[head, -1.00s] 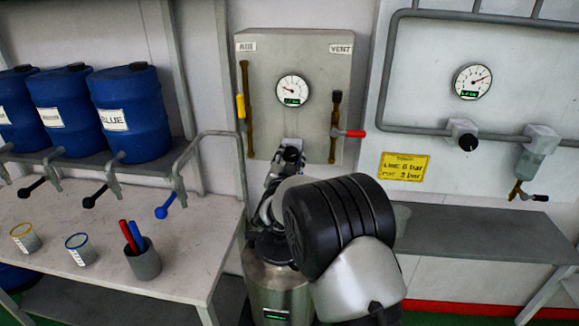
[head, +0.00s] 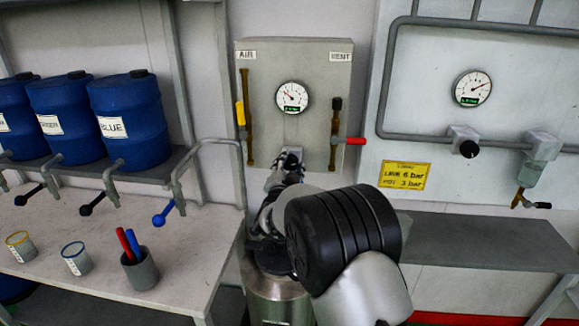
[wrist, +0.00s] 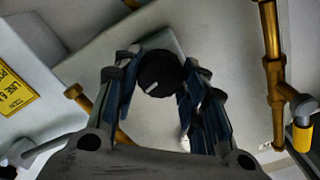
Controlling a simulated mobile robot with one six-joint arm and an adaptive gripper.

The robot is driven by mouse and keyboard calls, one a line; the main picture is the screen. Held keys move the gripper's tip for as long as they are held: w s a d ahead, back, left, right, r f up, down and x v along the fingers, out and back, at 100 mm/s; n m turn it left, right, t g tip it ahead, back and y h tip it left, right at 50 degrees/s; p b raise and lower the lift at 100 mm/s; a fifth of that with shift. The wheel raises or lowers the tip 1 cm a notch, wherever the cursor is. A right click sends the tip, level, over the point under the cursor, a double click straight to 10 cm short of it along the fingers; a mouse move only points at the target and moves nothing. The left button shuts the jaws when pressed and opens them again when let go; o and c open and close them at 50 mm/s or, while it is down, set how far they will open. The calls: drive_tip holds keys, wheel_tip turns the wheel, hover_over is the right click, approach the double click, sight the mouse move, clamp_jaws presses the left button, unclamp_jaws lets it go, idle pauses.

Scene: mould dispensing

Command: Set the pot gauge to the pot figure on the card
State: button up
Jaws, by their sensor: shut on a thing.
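The pot gauge (head: 292,97) is a round white dial with a green readout on the grey panel (head: 320,75). Its needle points to the upper left; its figures are too small to read surely. The yellow card (head: 404,175) on the right wall reads line 6 bar, pot 3 bar. My gripper (head: 290,160) is at the panel just below the pot gauge. In the wrist view my gripper (wrist: 160,85) is shut on a black knob (wrist: 158,72) with a white mark, one finger on each side. In the head view the gripper mostly hides the knob.
A yellow-handled air valve (head: 240,113) and a red-handled vent valve (head: 355,141) flank the knob. A line gauge (head: 473,89) and another black knob (head: 468,148) are at right. A steel pot (head: 278,305) stands below my arm. Blue drums (head: 130,110) are at left.

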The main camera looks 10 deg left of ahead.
drive_tip(key=o, duration=1.1)
drive_tip(key=shift+c, duration=0.2)
drive_tip(key=shift+s, duration=0.1)
drive_tip(key=s, duration=1.1)
drive_tip(key=shift+s+a, duration=0.2)
drive_tip(key=shift+s, duration=0.2)
